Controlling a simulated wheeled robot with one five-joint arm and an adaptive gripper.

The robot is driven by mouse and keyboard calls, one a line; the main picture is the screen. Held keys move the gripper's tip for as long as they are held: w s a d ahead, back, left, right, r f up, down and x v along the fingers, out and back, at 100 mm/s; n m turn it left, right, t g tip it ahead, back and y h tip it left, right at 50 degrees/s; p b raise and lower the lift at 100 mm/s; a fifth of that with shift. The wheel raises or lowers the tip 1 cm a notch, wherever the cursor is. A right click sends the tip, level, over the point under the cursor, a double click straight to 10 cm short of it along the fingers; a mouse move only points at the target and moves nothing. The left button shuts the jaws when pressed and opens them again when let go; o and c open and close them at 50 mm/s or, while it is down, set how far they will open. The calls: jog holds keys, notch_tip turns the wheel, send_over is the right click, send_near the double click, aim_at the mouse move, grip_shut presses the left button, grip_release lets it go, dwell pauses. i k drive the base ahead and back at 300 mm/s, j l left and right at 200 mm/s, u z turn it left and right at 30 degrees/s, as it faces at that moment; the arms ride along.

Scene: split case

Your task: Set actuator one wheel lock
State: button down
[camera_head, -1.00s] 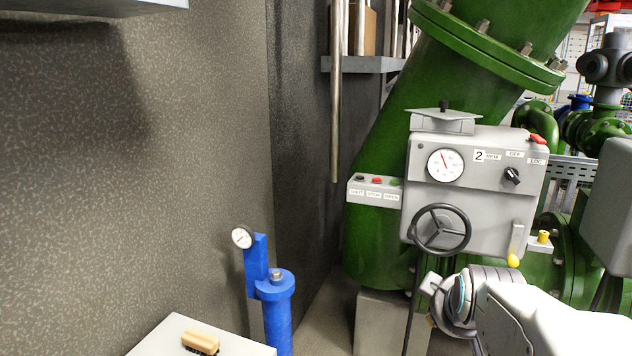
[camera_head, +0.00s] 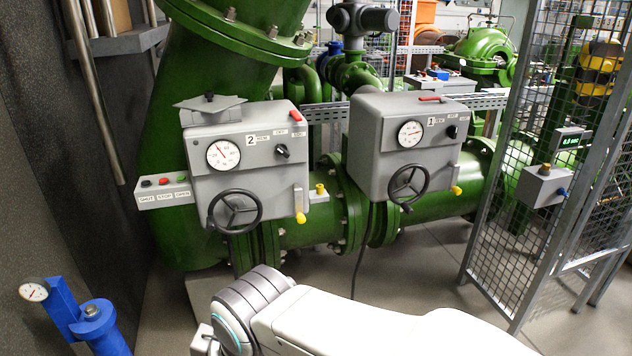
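Actuator one (camera_head: 405,145) is a grey box marked 1 on the green pipe, right of centre. It has a round dial, a black selector knob (camera_head: 452,131), a red lever (camera_head: 431,99) on top and a black handwheel (camera_head: 408,184). A small yellow-tipped lever (camera_head: 456,190) hangs at its lower right. Actuator two (camera_head: 242,160) is a similar box marked 2 to its left, with its own handwheel (camera_head: 235,211) and yellow-tipped lever (camera_head: 300,214). My white arm crosses the bottom of the view, well below both boxes. My gripper's fingers cannot be made out.
A mesh cage (camera_head: 545,150) with a grey post stands at the right. A blue stand with a gauge (camera_head: 75,312) is at the lower left. A button box (camera_head: 163,191) sits left of actuator two. Grey floor is clear between the pipe and cage.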

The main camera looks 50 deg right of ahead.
aim_at(452, 187)
jog(key=z, duration=0.4)
jog(key=l+z, duration=0.1)
jog(key=z, duration=1.15)
jog(key=i+z, duration=0.1)
jog(key=z, duration=0.35)
